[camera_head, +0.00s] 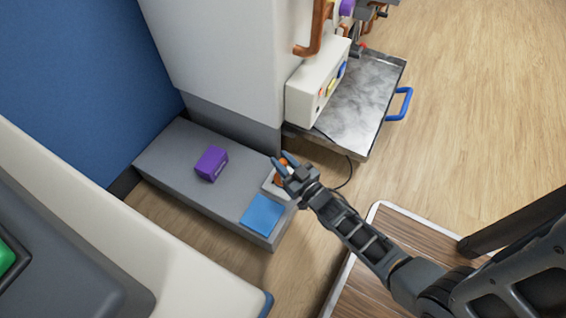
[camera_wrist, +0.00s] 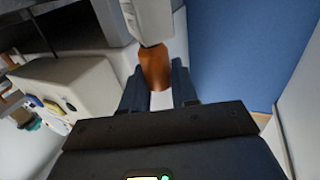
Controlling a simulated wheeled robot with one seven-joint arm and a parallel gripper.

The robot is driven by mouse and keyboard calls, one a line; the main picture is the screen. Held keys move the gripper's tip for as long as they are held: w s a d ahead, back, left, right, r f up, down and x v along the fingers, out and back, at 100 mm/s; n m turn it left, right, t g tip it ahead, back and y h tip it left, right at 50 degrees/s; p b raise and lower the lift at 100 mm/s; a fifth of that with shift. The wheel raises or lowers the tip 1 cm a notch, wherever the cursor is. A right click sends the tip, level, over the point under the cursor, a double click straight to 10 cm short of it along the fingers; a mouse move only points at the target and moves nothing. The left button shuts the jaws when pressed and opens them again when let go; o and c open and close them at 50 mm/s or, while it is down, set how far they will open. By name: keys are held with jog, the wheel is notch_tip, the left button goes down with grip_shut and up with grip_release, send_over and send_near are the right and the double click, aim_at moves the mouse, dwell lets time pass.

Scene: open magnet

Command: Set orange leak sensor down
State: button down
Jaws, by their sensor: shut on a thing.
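The orange leak sensor (camera_wrist: 155,66) is between the two fingers of my gripper (camera_wrist: 157,88) in the wrist view. My gripper is shut on it. In the head view, a small orange part of the sensor (camera_head: 284,162) shows between the fingers of my gripper (camera_head: 281,164). A white piece (camera_wrist: 152,20) lies beyond the sensor in the wrist view; I cannot tell whether they touch. The gripper is over the right end of the low grey platform (camera_head: 180,150), beside a pale tray-like thing (camera_head: 268,186) partly hidden by it.
A purple box (camera_head: 211,163) and a flat blue square (camera_head: 262,214) lie on the platform. A tall white cabinet (camera_head: 215,60) stands behind it. A white box with coloured buttons (camera_head: 312,95) sits beside a metal tray (camera_head: 365,100) with a blue handle (camera_head: 400,104). The platform's middle has bare room.

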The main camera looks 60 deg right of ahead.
jog(key=c, duration=0.9)
grip_release()
jog(key=shift+f, duration=0.1)
jog(key=shift+o, duration=0.2)
jog(key=shift+r, duration=0.2)
jog(key=p+v, duration=0.3)
jog(key=v, duration=0.9)
jog(key=s+a+r+n+y, duration=0.1)
jog(key=s+a+r, duration=0.3)
jog(key=r, duration=0.7)
jog(key=s+a+r+n+g+y, duration=0.1)
jog(key=s+a+r+y, duration=0.2)
jog(key=r, duration=0.7)
jog(key=s+a+r+n+g+y, duration=0.1)
jog(key=s+a+r, duration=0.4)
jog(key=r, duration=0.6)
jog(key=a+n+y, duration=0.1)
jog(key=a, duration=0.1)
jog(key=shift+s+a+r, duration=0.2)
jog(key=shift+a+r, duration=0.1)
jog(key=shift+r, duration=0.05)
